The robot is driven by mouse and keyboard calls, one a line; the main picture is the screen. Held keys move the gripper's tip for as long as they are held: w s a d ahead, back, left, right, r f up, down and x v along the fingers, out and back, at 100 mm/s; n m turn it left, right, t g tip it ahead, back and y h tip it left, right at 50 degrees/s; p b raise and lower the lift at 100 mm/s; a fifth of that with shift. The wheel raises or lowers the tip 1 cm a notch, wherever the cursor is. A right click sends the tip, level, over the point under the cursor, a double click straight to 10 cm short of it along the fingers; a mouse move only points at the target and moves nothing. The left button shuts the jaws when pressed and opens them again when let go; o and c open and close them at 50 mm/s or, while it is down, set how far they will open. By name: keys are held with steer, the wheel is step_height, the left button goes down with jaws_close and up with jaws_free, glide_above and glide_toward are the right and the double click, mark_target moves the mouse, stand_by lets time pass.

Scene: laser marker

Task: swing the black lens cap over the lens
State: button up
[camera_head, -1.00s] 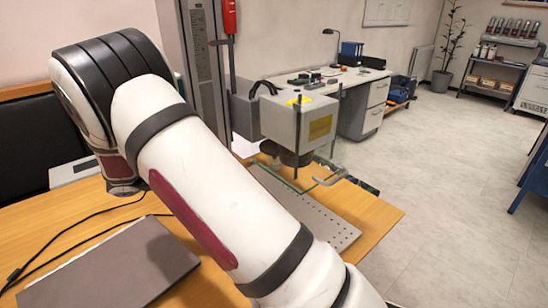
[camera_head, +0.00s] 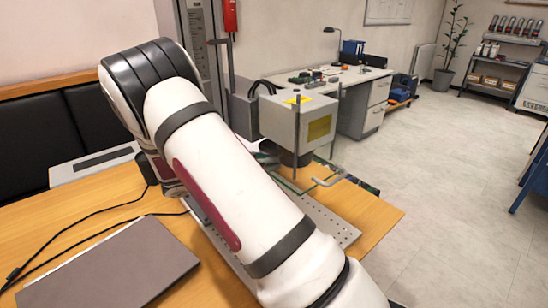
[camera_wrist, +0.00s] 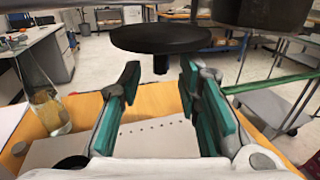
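The black lens cap (camera_wrist: 160,39) is a flat round disc in the wrist view, with a short dark knob (camera_wrist: 160,63) hanging under it. It sits to the left of the dark lens cylinder (camera_wrist: 264,12), and the lens is not covered by it. My gripper (camera_wrist: 160,82) is open, its teal-padded fingers apart on either side of the knob in the picture. Nothing shows between the pads, and contact cannot be told. In the head view the lens (camera_head: 290,157) shows under the grey laser head (camera_head: 300,122); my arm hides most of the gripper and the cap.
A perforated metal plate (camera_head: 335,229) lies on the wooden table (camera_head: 375,218) under the laser head. A green-edged clear panel with a bent handle (camera_head: 328,181) is beside the lens. A closed laptop (camera_head: 110,268) and cables lie at left. A glass flask (camera_wrist: 47,108) shows in the wrist view.

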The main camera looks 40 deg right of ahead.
steer(key=shift+x, duration=1.2)
jaws_close()
steer(key=shift+a+p, duration=0.1)
steer(key=shift+p, duration=0.2)
